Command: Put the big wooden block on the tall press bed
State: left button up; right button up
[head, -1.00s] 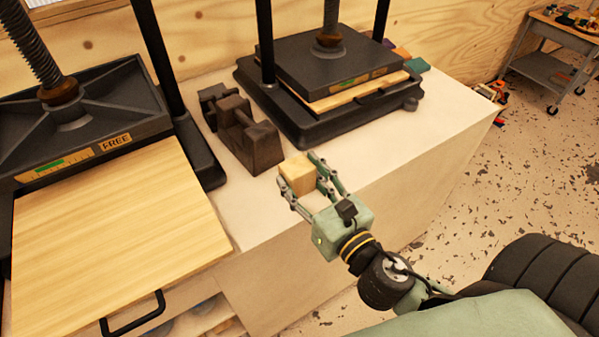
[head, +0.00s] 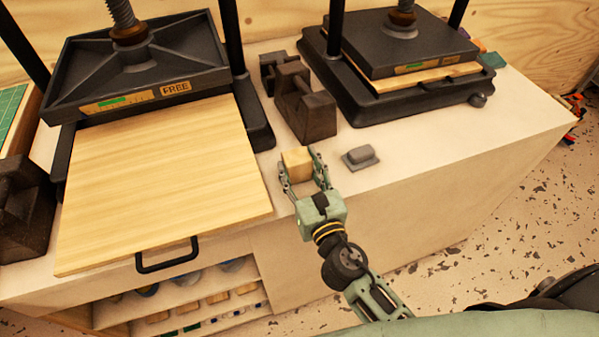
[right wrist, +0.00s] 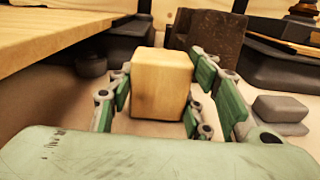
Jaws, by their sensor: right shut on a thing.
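The wooden block (head: 296,163) is a pale cube held between the fingers of my right gripper (head: 304,177). It also shows in the right wrist view (right wrist: 160,84), with the green fingers on both sides of it. In the head view it is over the worktop's front part, just right of a press with a FREE label. That press has a wide light-wood bed (head: 165,185) pulled out, with a black handle at its front. A second press (head: 400,75) stands at the back right, its dark plate close above its wooden board. My left gripper is not in view.
Dark iron weights (head: 303,105) stand between the two presses. A small grey weight (head: 361,157) lies on the worktop right of my gripper. Another dark block (head: 20,210) is at the far left. Shelves with small items are under the worktop.

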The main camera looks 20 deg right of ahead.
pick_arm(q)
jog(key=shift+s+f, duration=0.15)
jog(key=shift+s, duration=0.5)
pick_arm(e)
jog(key=shift+f, duration=0.15)
jog(key=o, duration=0.7)
jog(key=shift+f, duration=0.1)
jog(key=o, duration=0.4)
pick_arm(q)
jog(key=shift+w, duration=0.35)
pick_arm(e)
jog(key=shift+o, duration=0.5)
